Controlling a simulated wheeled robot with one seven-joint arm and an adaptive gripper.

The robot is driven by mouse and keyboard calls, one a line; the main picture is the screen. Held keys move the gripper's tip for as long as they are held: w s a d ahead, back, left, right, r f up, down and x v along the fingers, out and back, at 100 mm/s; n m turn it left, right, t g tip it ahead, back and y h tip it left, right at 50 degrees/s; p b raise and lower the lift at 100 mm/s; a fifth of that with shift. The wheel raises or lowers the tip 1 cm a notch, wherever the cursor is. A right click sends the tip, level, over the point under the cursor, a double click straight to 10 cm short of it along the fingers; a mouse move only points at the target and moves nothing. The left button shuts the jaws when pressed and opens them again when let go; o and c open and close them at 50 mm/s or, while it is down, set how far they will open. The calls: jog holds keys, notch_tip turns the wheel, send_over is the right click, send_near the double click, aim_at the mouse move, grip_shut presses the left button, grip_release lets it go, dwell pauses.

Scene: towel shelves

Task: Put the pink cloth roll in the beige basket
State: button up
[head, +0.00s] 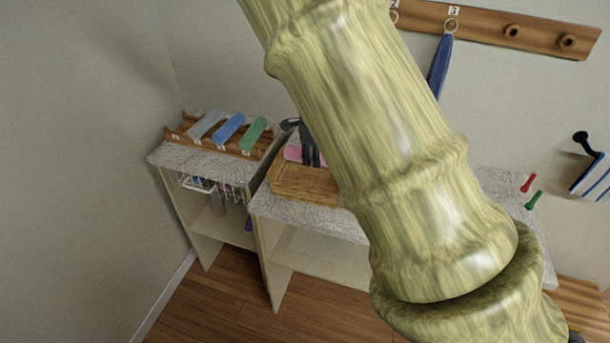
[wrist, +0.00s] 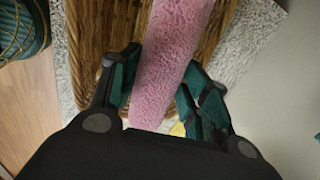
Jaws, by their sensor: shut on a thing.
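The pink cloth roll (wrist: 170,65) is held between the two fingers of my gripper (wrist: 158,88) in the wrist view. In that view the beige woven basket (wrist: 103,35) lies behind and below the roll. In the head view my gripper (head: 309,150) is at the basket (head: 305,184), with a bit of the pink roll (head: 292,153) showing beside the fingers. The basket stands on a speckled shelf top. My arm covers its right end. I cannot tell whether the roll touches the basket.
A wooden rack with grey, blue and green rolls (head: 228,128) stands on the shelf to the left. A blue cloth (head: 440,65) hangs from a wall peg rail (head: 510,28). Red (head: 528,183) and green (head: 534,200) pegs stand at the right. A teal item (wrist: 22,28) shows at the wrist view's left.

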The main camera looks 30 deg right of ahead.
aim_at(315, 184)
jog(key=f, duration=0.1)
jog(key=s+f, duration=0.1)
jog(key=f+p, duration=0.1)
jog(key=f, duration=0.1)
jog(key=shift+s, duration=0.25)
jog(key=shift+w+f, duration=0.3)
jog(key=shift+f, duration=0.25)
jog(key=shift+w+f, duration=0.25)
jog(key=shift+f, duration=0.3)
jog(key=shift+s+f+p, duration=0.35)
jog(key=shift+f+p, duration=0.1)
jog(key=shift+f, duration=0.7)
jog(key=shift+w+f, duration=0.25)
jog(key=shift+f, duration=0.05)
jog(key=shift+s, duration=0.2)
jog(key=o, duration=1)
jog(key=shift+w+f, duration=0.1)
